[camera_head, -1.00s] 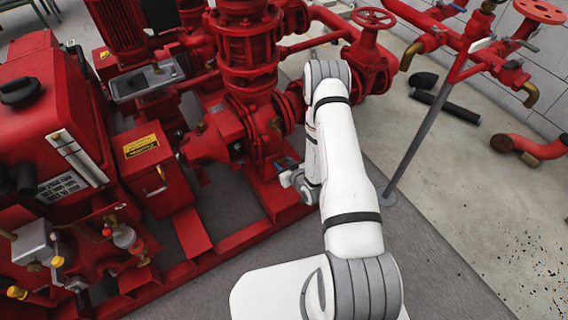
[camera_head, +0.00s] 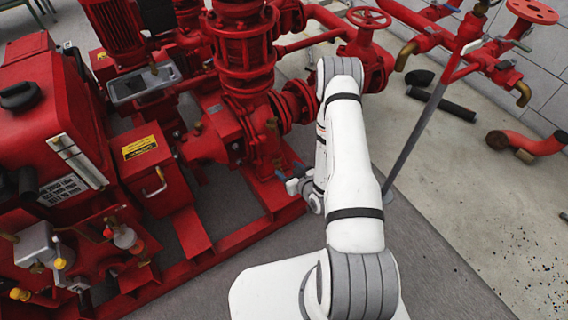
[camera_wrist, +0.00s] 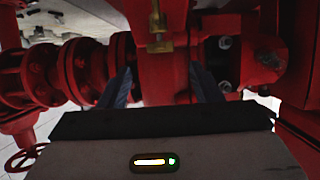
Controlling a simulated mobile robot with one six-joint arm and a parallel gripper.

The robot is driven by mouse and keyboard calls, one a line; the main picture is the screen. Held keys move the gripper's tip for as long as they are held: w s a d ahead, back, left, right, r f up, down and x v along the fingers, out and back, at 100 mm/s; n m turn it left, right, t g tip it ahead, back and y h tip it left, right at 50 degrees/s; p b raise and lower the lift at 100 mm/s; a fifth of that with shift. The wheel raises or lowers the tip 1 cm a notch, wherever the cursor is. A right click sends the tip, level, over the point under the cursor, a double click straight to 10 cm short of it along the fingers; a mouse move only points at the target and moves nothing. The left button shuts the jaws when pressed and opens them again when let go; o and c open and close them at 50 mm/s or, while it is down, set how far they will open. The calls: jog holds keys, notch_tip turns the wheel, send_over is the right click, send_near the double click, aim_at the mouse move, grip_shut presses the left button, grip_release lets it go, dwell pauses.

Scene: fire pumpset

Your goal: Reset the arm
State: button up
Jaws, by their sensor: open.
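My white arm (camera_head: 350,170) is bent up and away over the grey floor beside the red pump set (camera_head: 245,60). My gripper (camera_head: 293,186) shows small at the left of the forearm in the head view, close to the red base frame and pump body, partly hidden by the arm. In the wrist view my gripper (camera_wrist: 160,85) has two dark fingers spread apart with nothing held between them. Red pump casing and a brass fitting (camera_wrist: 158,30) stand beyond the fingers. I cannot tell the exact gap.
A red control box with a yellow label (camera_head: 140,147) stands at left. A red handwheel (camera_head: 369,17) and a grey support post (camera_head: 415,135) are near my arm. Black pipe pieces (camera_head: 442,102) and a red elbow pipe (camera_head: 530,143) lie at right.

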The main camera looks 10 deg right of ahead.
jog(key=shift+v, duration=0.9)
jog(key=w+d+r+g+h+p, duration=0.1)
jog(key=w+r+p, duration=0.2)
jog(key=r, duration=0.6)
jog(key=w+d+r+g+h+p, duration=0.1)
jog(key=w+r+g+p, duration=0.2)
jog(key=r, duration=0.5)
notch_tip(320, 180, up, 19)
jog(key=s+g+h+p, duration=0.1)
jog(key=s+h+p, duration=0.15)
jog(key=p, duration=0.45)
jog(key=s+a+r+m+g+p, duration=0.1)
jog(key=s+r+p, duration=0.4)
jog(key=s+r, duration=0.7)
jog(key=s+a+r+m+g+p, duration=0.2)
jog(key=s+a+r+g+p, duration=0.1)
jog(key=s+r, duration=0.9)
notch_tip(320, 180, up, 4)
jog(key=shift+a+r+g+p, duration=0.1)
jog(key=shift+a+g+p, duration=0.15)
jog(key=shift+g+p, duration=0.65)
